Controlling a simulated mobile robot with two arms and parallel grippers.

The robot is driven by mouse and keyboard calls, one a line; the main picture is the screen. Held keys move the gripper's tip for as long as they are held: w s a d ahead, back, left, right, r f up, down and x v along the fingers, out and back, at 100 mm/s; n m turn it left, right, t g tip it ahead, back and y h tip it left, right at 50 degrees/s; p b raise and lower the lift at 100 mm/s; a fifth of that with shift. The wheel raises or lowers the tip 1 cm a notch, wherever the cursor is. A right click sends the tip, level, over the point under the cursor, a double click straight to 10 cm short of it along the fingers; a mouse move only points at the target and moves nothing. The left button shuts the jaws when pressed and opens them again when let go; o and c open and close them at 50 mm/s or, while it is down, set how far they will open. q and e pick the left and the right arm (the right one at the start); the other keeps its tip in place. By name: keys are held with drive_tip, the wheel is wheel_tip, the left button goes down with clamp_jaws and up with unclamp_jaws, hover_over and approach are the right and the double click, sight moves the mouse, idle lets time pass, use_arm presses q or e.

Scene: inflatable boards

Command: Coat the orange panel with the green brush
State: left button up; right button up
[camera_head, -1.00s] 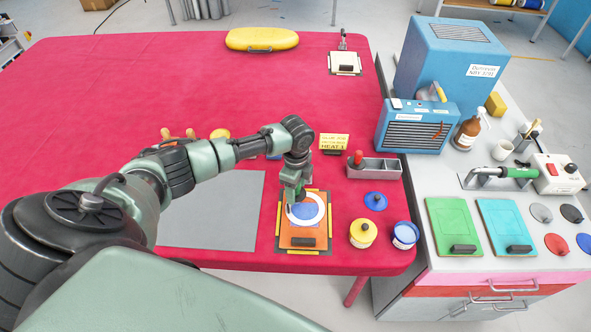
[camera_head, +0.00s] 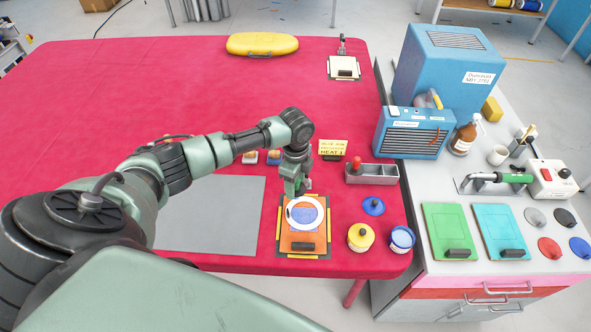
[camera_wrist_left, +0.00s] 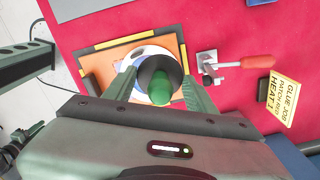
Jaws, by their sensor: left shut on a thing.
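The orange panel (camera_head: 318,241) lies on the red table in a dark-edged frame with yellow strips. A white ring (camera_head: 322,217) with a blue area (camera_head: 303,214) inside it lies on the panel, and a black block (camera_head: 302,247) sits near its front edge. My left gripper (camera_head: 294,189) is over the far edge of the ring. In the left wrist view it (camera_wrist_left: 160,84) is shut on the green brush (camera_wrist_left: 188,91), whose green handle stands between the fingers above a round black part. Whether the brush touches the panel is hidden. My right gripper is not in view.
Yellow (camera_head: 361,238) and blue (camera_head: 401,239) pots stand right of the panel, with a blue lid (camera_head: 373,206) behind them. A grey tray (camera_head: 375,175) and a yellow sign (camera_head: 333,147) stand farther back. A grey mat (camera_head: 212,215) lies left.

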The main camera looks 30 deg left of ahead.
use_arm(q)
drive_tip(key=shift+r, duration=0.3)
drive_tip(key=shift+r, duration=0.1)
drive_tip(key=shift+r, duration=1.4)
